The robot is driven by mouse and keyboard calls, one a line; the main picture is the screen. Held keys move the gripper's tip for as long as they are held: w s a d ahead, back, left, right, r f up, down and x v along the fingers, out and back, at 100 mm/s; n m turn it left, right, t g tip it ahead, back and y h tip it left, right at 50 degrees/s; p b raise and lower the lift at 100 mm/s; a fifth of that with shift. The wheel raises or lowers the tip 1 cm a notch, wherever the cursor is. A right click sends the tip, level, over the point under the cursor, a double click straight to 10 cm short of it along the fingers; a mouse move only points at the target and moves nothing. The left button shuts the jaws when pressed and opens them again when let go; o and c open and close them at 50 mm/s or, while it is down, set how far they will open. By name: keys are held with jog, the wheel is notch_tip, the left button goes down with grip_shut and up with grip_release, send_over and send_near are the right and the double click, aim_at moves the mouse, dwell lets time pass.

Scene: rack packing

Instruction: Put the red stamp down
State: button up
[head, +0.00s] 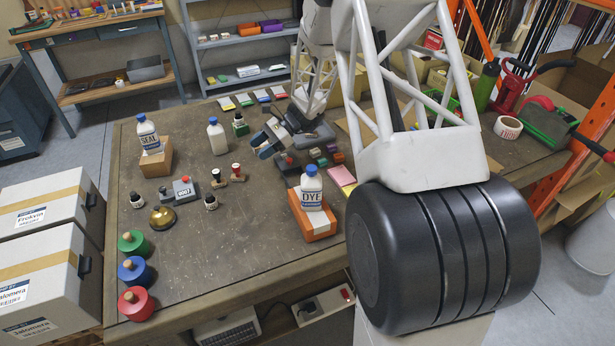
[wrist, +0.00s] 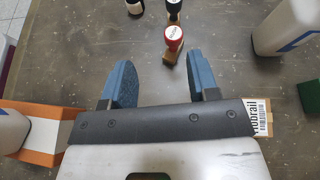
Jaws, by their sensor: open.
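My gripper (head: 262,146) is open and empty, to the right of the red stamp in the head view. In the wrist view its two blue fingers (wrist: 158,82) are spread apart, with bare table between them. Neither touches the stamp.
A DYE bottle (head: 312,187) stands on an orange box (head: 318,227) near the front. Bare table lies at front centre.

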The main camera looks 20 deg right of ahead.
jog(key=s+a+r+n+h, duration=0.2)
jog(key=s+r+n+h, duration=0.35)
jog(key=s+r, duration=0.75)
jog(key=s+a+r+n+h, duration=0.1)
jog(key=s+r+n+h, duration=0.6)
jog(key=s, duration=1)
jog(key=s+d+r+n+t, duration=0.1)
jog(key=s+r+n+t, duration=0.2)
jog(key=s, duration=1)
jog(key=shift+s+d+r+t+h, duration=0.25)
jog(key=shift+d+r+t+h, duration=0.1)
jog(key=shift+r+t, duration=0.1)
